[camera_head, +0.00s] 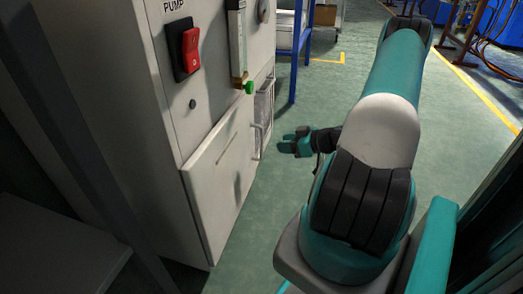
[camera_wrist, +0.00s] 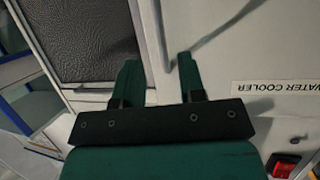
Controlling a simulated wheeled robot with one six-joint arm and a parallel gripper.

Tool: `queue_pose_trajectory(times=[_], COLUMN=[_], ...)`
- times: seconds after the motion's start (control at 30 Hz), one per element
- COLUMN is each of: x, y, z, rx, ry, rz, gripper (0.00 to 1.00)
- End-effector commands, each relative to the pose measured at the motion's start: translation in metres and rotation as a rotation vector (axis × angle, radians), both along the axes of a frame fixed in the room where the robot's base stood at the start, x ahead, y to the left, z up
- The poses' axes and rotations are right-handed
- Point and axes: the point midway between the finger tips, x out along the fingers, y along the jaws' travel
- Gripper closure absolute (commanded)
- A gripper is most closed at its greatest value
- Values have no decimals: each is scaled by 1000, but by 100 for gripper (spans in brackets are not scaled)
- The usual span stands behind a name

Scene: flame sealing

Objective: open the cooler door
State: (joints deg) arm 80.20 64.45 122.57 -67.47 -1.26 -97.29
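The cooler is a pale cabinet (camera_head: 218,85) on the left in the head view. Its lower front has a light panel (camera_head: 218,185) and, beyond it, a dark grille (camera_head: 263,103). In the wrist view, the panel carries an upside-down "WATER COOLER" label (camera_wrist: 272,87), with the grille (camera_wrist: 92,38) at upper left. A slim pale upright handle (camera_head: 257,141) stands near the join; a pale bar (camera_wrist: 152,35) shows there in the wrist view. The front looks closed. My gripper (camera_head: 290,144) is open and empty, facing the handle, apparently apart; its fingers (camera_wrist: 156,75) straddle the bar's line in the picture.
A red switch (camera_head: 189,48) sits on the upper cabinet under a "PUMP" label. A flow gauge (camera_head: 238,40) with a green knob (camera_head: 249,88) is beside it. Green floor (camera_head: 320,100) is open to the right of the cabinet. A blue frame (camera_head: 299,50) stands behind.

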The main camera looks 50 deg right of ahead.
Motion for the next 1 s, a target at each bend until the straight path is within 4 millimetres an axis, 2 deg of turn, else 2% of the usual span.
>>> queue_pose_trajectory(times=[0.03, 0.2, 0.4, 0.6, 0.87, 0.9, 1.0], x=[11, 46, 74, 86, 87, 87, 87], y=[4, 10, 14, 16, 16, 16, 16], z=[-10, -24, -34, -37, -37, -37, -37], rx=[-1, -2, 0, 1, 2, 2, 2], ry=[-1, -1, 0, -1, -1, 0, 0], rz=[6, 5, 0, -3, -4, -4, -4], gripper=[63, 63, 63, 63, 63, 68, 91])
